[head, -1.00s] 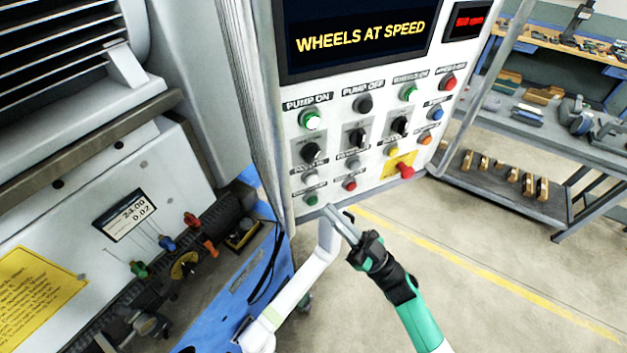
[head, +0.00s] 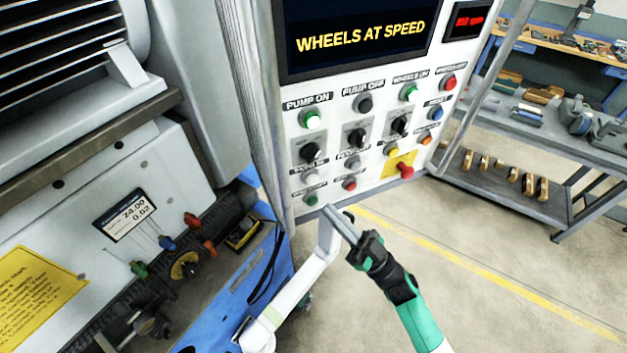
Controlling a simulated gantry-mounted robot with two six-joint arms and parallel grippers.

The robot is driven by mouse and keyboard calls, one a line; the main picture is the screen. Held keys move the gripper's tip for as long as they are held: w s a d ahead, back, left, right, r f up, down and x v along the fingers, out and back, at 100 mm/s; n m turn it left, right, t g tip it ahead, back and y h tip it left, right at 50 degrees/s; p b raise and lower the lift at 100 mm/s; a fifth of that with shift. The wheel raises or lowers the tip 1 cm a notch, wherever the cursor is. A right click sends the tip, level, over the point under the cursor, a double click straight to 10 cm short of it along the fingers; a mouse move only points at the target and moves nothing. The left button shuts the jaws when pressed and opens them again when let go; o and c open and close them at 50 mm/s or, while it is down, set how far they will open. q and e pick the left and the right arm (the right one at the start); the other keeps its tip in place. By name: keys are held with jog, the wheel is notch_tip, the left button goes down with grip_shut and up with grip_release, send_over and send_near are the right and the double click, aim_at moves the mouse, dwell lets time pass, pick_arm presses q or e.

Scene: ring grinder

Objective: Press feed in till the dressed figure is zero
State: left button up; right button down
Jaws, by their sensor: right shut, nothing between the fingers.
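The control panel (head: 375,205) carries rows of buttons and knobs under a screen (head: 360,37) reading "WHEELS AT SPEED". The green PUMP ON button (head: 312,118) and green WHEELS ON button (head: 409,92) look lit. Lower-left labels are too small to read, so I cannot tell which button is feed in. A small display (head: 124,214) on the machine appears to read 24.00 and 0.02. My right gripper (head: 330,212) is shut and empty. Its tips are just right of and below the lower-left green button (head: 311,199), apparently apart from it. My left gripper is not in view.
A red button on a yellow plate (head: 404,170) sits at the panel's lower right. Coloured knobs (head: 192,219) stand on the machine at left. A grey bench (head: 500,120) with tools is at right. The floor around the yellow line (head: 480,275) is clear.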

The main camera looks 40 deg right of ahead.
dwell(0.9)
jog(key=s+p, duration=0.1)
jog(key=s+a+p, duration=0.1)
jog(key=s, duration=0.1)
jog(key=shift+s+a, duration=0.15)
jog(key=shift+s, duration=0.15)
jog(key=b, duration=0.3)
send_near(312, 179)
notch_tip(312, 179, up, 3)
jog(key=w+a, duration=0.2)
jog(key=a, duration=0.1)
jog(key=shift+w+d+r+b, duration=0.15)
jog(key=shift+w+r, duration=0.05)
jog(key=shift+w, duration=0.2)
jog(key=shift+w+d+r+b, duration=0.15)
jog(key=shift+w, duration=0.2)
